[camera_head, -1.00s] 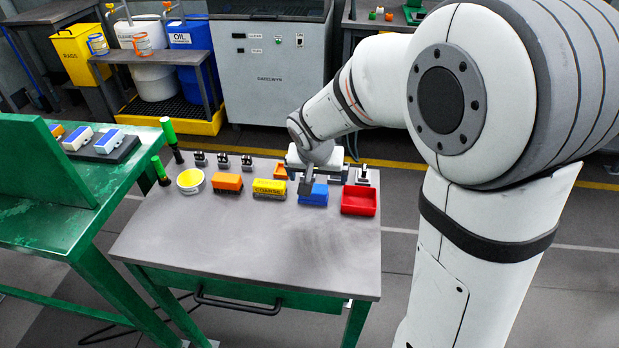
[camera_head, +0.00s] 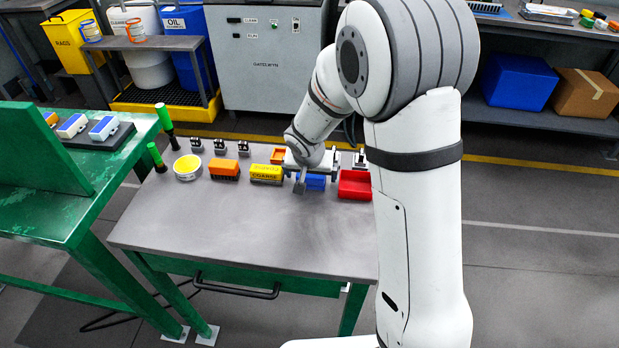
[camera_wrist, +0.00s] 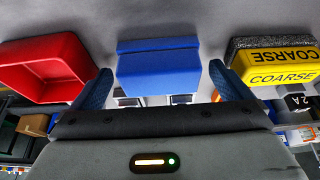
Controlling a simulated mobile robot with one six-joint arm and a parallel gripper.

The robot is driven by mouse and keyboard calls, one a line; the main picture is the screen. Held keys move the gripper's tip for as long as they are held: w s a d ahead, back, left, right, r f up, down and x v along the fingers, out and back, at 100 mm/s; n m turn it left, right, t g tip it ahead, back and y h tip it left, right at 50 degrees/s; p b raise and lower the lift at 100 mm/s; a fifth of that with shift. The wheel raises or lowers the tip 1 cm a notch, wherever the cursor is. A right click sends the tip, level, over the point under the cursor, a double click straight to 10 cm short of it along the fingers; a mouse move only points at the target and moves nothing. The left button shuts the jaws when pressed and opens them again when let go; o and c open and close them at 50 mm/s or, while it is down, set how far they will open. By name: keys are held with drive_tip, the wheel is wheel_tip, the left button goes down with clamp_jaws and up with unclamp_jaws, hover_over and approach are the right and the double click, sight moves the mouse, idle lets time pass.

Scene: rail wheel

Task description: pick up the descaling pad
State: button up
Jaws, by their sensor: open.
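A blue block (camera_head: 314,183) with a stepped top lies on the grey table top, and no label on it is readable. In the wrist view the blue block (camera_wrist: 158,62) lies between and ahead of the two fingers. My gripper (camera_wrist: 160,88) is open and empty, with one finger on each side of the block's line. In the head view my gripper (camera_head: 316,174) is just over the blue block and partly covers it. A yellow block marked COARSE (camera_head: 266,173), with a grey rough layer in the wrist view (camera_wrist: 272,66), lies beside it. Which one is the descaling pad is not marked.
A red tray (camera_head: 354,185) stands close to the right of the blue block. The table's front half is clear.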

drive_tip(key=shift+c, duration=0.6)
drive_tip(key=c, duration=1)
drive_tip(key=shift+o, duration=0.2)
wheel_tip(320, 180, up, 10)
drive_tip(key=shift+r, duration=0.1)
